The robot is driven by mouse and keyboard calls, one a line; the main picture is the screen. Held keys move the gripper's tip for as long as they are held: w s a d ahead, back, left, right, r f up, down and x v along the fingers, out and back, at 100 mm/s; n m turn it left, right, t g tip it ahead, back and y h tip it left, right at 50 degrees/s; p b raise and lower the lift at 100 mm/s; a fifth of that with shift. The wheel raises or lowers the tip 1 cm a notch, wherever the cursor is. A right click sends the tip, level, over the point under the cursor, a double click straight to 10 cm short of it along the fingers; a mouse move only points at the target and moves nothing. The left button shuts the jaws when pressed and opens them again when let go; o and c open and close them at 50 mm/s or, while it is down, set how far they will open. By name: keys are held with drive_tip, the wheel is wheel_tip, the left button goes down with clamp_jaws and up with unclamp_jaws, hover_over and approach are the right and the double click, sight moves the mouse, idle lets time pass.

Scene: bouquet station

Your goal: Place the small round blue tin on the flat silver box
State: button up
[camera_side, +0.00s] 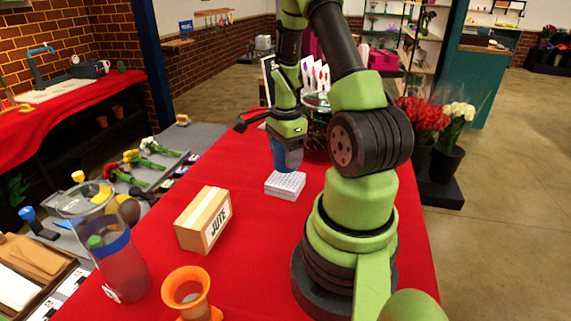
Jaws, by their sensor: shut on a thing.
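My gripper (287,140) points down over the red table, near the middle of the view. It is shut on a blue thing (288,155), which looks like the small round blue tin; its outline is partly hidden by the fingers. A flat whitish-silver box (285,184) with a grid-like pattern on top lies on the table just below. The blue thing appears directly above the far part of the box. I cannot tell from this one view whether they touch.
A cardboard box marked JUTE (203,220) stands front left of the silver box. An orange vase (187,292) and a clear container with a blue band (118,255) stand nearer. A dark, shiny round container (317,130) is behind. Bare red cloth (250,250) lies in front.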

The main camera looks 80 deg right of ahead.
drive_tip(key=shift+f, duration=1.55)
drive_tip(key=shift+f, duration=0.15)
drive_tip(key=o, duration=1)
drive_tip(key=shift+c, duration=0.2)
